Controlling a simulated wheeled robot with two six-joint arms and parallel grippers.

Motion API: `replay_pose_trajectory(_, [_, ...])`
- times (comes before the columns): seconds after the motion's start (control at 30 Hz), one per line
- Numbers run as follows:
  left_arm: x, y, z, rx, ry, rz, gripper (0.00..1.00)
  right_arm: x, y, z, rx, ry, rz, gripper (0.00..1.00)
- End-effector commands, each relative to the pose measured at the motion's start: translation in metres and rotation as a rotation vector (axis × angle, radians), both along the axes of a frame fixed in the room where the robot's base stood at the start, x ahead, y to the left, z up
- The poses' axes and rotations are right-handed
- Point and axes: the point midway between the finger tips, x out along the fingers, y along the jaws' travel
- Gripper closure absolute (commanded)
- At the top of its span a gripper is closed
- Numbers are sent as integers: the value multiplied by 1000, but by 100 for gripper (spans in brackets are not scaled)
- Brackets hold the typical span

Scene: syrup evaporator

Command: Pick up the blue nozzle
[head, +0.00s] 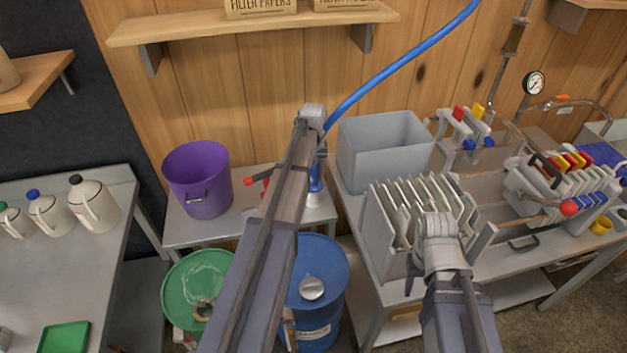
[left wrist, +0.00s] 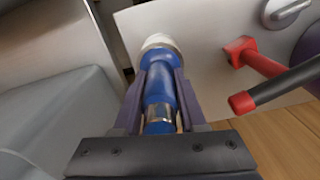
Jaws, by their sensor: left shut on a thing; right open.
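The blue nozzle (left wrist: 160,88) with a white tip and a metal collar shows in the left wrist view. My left gripper (left wrist: 160,100) is shut on it, with one finger on each side of its body. In the head view the blue nozzle (head: 316,178) is upright over the small table between the purple bucket and the grey bin, partly hidden by my left arm. A blue hose (head: 400,65) runs up to the right from there. I cannot tell whether the tip touches the table. My right gripper (head: 413,274) is open, in front of the plate rack.
A purple bucket (head: 198,180) and a red-and-black handled tool (head: 262,175) are left of the nozzle. A grey bin (head: 385,150) is close on the right. Green (head: 195,280) and blue (head: 325,265) drums stand below. The plate rack (head: 375,235) is at right.

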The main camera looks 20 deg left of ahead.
Motion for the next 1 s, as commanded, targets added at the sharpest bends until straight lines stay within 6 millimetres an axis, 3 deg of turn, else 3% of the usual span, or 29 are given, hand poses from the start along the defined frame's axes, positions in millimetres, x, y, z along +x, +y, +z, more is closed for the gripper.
replay_pose_trajectory(0.03, [0,0,0,0,0,0,78,0,0,0,0,0,0,50])
replay_pose_trajectory(0.23, [0,0,0,0,0,0,100,0,0,0,0,0,0,50])
replay_pose_trajectory(0.77, [0,0,0,0,0,0,100,0,0,0,0,0,0,50])
replay_pose_trajectory(1.0, [0,0,9,0,0,0,100,0,0,9,0,0,0,50])
